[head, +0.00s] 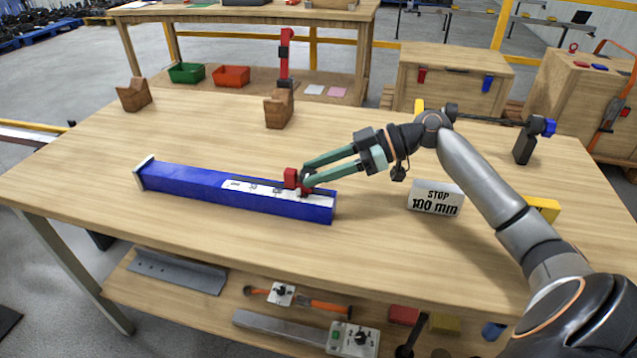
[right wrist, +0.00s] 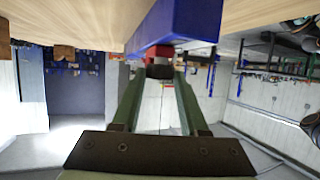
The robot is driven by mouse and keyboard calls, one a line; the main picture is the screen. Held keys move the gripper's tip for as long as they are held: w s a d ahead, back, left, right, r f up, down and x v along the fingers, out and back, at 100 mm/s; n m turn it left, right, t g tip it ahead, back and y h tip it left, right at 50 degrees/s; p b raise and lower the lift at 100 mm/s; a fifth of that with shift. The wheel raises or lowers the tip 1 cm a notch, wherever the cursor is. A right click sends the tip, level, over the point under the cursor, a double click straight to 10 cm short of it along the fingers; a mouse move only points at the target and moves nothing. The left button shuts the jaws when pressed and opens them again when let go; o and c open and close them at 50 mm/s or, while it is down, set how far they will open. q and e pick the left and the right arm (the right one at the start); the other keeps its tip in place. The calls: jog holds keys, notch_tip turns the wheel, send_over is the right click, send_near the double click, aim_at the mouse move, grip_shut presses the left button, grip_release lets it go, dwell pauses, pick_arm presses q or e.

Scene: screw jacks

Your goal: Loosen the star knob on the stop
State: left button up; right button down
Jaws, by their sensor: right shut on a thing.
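A blue rail (head: 200,189) lies on the wooden table, with a white scale strip (head: 240,187) along it. The red stop (head: 291,177) sits on the rail near its right end. The dark star knob (right wrist: 160,70) is on the stop's side in the right wrist view, and the red stop (right wrist: 159,51) and blue rail (right wrist: 182,20) show behind and above it. My right gripper (head: 306,174) comes in from the right, with its green fingers shut on the knob. The fingers partly hide the knob in the head view. My left gripper is not in view.
A white sign (head: 436,199) reading "STOP 100 mm" stands right of the rail. Wooden blocks (head: 279,108) stand at the back of the table. A yellow block (head: 541,208) is partly behind my right arm. The table front of the rail is clear.

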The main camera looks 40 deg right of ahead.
jog(key=shift+w+d+n+g+y, duration=0.15)
jog(key=shift+n+g+y, duration=0.1)
jog(key=shift+n+g, duration=0.35)
jog(key=shift+w+a+n+g+y, duration=0.1)
jog(key=shift+n+g+y, duration=0.15)
jog(key=shift+n+g, duration=0.3)
jog(key=shift+g, duration=0.25)
jog(key=shift+c, duration=2.1)
grip_release()
jog(key=shift+d, duration=0.1)
jog(key=v, duration=1.2)
jog(key=shift+d, duration=0.2)
jog(key=shift+s, duration=0.1)
